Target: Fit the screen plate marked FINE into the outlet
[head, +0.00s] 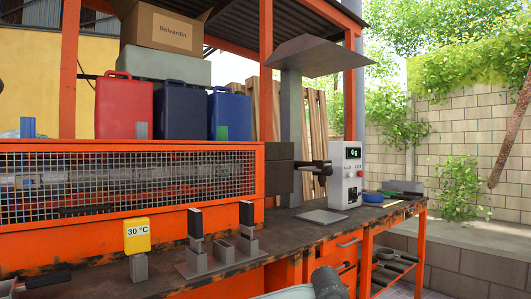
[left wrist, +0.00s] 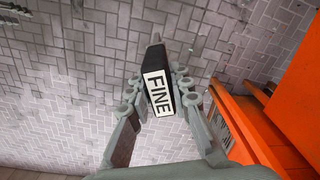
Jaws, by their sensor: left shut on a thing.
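My left gripper (left wrist: 158,84) is shut on the black handle of the FINE screen plate (left wrist: 158,92), in the left wrist view. The white label reading FINE faces the camera. A grey tip shows beyond the handle; the rest of the plate is hidden. Brick paving lies beneath it. In the head view, a grey block (head: 279,178) at the right end of the orange machine has a dark fitting (head: 314,168) on its right side, which looks like the outlet. The opening itself cannot be made out.
Two other black-handled plates (head: 195,223) (head: 247,214) stand in a grey rack on the bench. A yellow 30 °C sign (head: 137,235) is to their left. A white control box (head: 346,175) stands right of the fitting. A flat grey plate (head: 321,216) lies below.

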